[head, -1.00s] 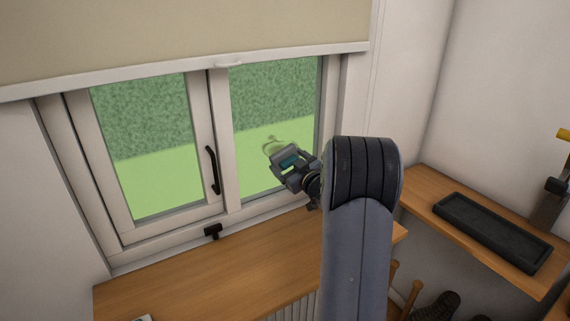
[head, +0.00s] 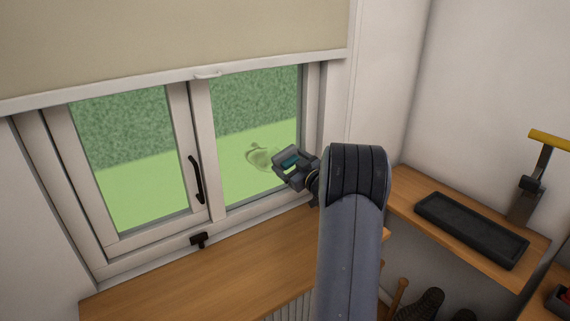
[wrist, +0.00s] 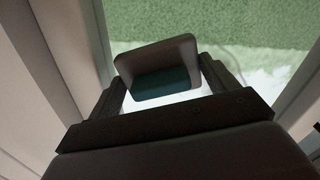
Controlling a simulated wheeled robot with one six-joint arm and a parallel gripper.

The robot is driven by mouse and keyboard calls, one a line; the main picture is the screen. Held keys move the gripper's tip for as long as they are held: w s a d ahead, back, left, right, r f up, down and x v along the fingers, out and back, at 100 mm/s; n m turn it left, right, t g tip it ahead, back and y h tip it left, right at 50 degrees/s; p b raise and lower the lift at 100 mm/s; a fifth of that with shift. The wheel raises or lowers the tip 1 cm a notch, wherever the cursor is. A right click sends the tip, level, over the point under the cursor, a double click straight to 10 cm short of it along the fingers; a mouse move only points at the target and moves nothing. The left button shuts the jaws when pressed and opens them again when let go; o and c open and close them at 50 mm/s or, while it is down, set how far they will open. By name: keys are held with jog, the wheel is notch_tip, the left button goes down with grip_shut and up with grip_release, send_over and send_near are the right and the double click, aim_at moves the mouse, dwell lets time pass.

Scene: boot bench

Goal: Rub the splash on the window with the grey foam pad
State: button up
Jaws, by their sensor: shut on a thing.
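The splash (head: 260,156) is a pale, dull smear low on the right-hand window pane (head: 250,110). My gripper (head: 290,163) is just right of it in the head view, partly in front of the pane. It is shut on the grey foam pad (wrist: 157,54), which has a teal part facing the wrist camera. The wrist view shows the pad between the fingers, with the pane behind it. A faint mark right of the pad there may be part of the splash. I cannot tell whether the pad touches the glass.
A black window handle (head: 196,180) sticks out on the middle frame, and a black stay (head: 199,240) sits at the bottom. A wooden sill (head: 190,280) runs below, mostly clear. A blind (head: 170,40) hangs above. A black tray (head: 470,228) lies on the bench at right.

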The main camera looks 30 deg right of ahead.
aim_at(285, 145)
jog(key=shift+d+r, duration=0.15)
jog(key=shift+d, duration=0.15)
jog(key=shift+r+p, duration=0.75)
jog(key=shift+r, duration=0.25)
jog(key=shift+a+f+b, duration=0.2)
jog(key=shift+a+b, duration=0.65)
jog(key=shift+a, duration=0.55)
jog(key=shift+s+a+b, duration=0.2)
jog(key=shift+a+b, duration=2.6)
jog(key=shift+a, duration=2.9)
jog(key=shift+a+r, duration=0.2)
jog(key=shift+a, duration=0.05)
jog(key=shift+r+p, duration=0.85)
jog(key=shift+r, duration=0.2)
jog(key=shift+d+f+p, duration=0.1)
jog(key=shift+d+p, duration=0.65)
jog(key=shift+d, duration=1.2)
jog(key=shift+w+d+p, duration=0.15)
jog(key=shift+d+p, duration=1)
jog(key=shift+d, duration=1.55)
jog(key=shift+w+d+p, duration=0.1)
jog(key=shift+d+p, duration=1)
jog(key=shift+d, duration=1.55)
